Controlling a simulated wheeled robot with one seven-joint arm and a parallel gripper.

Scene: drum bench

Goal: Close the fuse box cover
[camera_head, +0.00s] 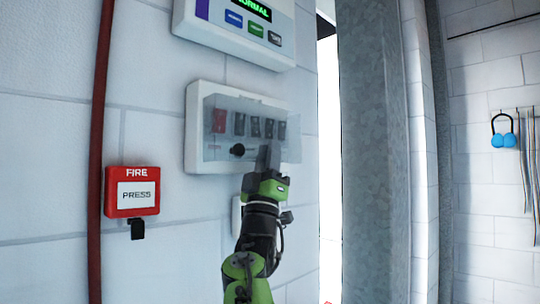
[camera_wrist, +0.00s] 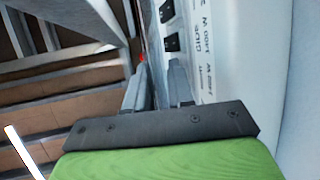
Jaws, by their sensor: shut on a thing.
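The white fuse box (camera_head: 193,135) is mounted on the wall in the middle of the head view, with a red switch and several dark switches. Its clear cover (camera_head: 291,143) hangs in front of the switches, and its right edge reaches past the box, so it seems to stand a little off the box face. My gripper (camera_head: 268,158) is at the cover's lower edge, shut on it. In the wrist view, my gripper (camera_wrist: 160,80) has its two fingers close to the box's printed face (camera_wrist: 205,45). The cover between the fingers is hard to make out there.
A panel with a green display (camera_head: 240,25) is on the wall above the box. A red fire button (camera_head: 132,192) and a red pipe (camera_head: 100,130) are to the left. A grey metal column (camera_head: 375,150) stands to the right.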

